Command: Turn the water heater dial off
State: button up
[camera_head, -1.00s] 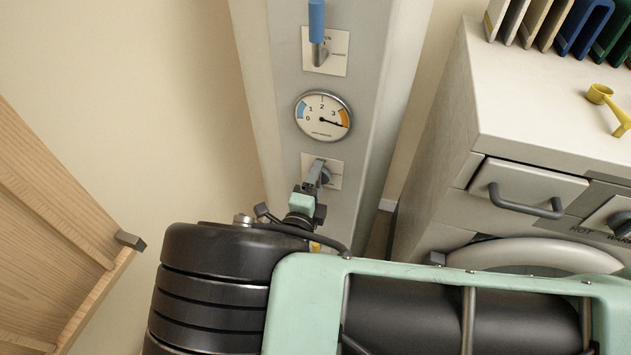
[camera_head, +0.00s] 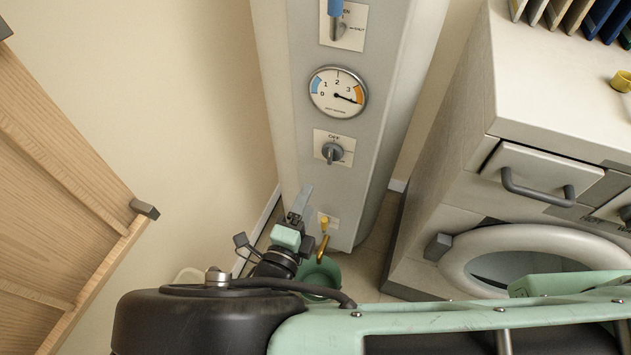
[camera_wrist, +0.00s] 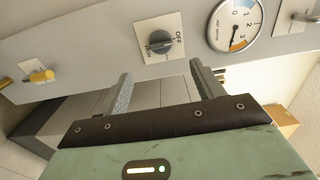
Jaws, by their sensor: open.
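The water heater dial (camera_head: 331,152) is a grey knob on a white plate marked OFF at the top, low on the grey water heater column (camera_head: 283,100). In the wrist view the dial (camera_wrist: 159,42) shows just beyond the fingertips, with the OFF label to its right; I cannot tell its exact pointing. My gripper (camera_head: 300,203) is below and left of the dial in the head view. In the wrist view my gripper (camera_wrist: 160,68) is open, its fingers apart and empty, and not touching the dial.
A round gauge (camera_head: 338,92) sits above the dial, with a blue-handled valve (camera_head: 336,22) higher up. A yellow-handled tap (camera_head: 323,235) is below, over a green bucket (camera_head: 320,275). A white cabinet (camera_head: 520,85) stands right and a wooden panel (camera_head: 60,190) left.

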jog(key=shift+v, duration=1.95)
jog(key=s+d+r+m+g+h, duration=0.1)
jog(key=d+r+m+g, duration=0.3)
jog(key=d+m+g, duration=0.4)
jog(key=s+d+r+m+g+h, duration=0.1)
jog(key=d+r+m+g+h, duration=0.3)
jog(key=m, duration=0.7)
jog(key=s+d+r+m+g+y, duration=0.2)
jog(key=r+m+y, duration=0.4)
jog(key=m, duration=0.5)
jog(key=s+d+r+m+g+y, duration=0.3)
jog(key=r+m, duration=0.6)
jog(key=m, duration=0.3)
jog(key=shift+s+d+r+m+y, duration=0.15)
jog(key=shift+s+d+m+y, duration=0.3)
jog(key=shift+y, duration=0.95)
jog(key=shift+s+n, duration=0.15)
jog(key=shift+n, duration=0.1)
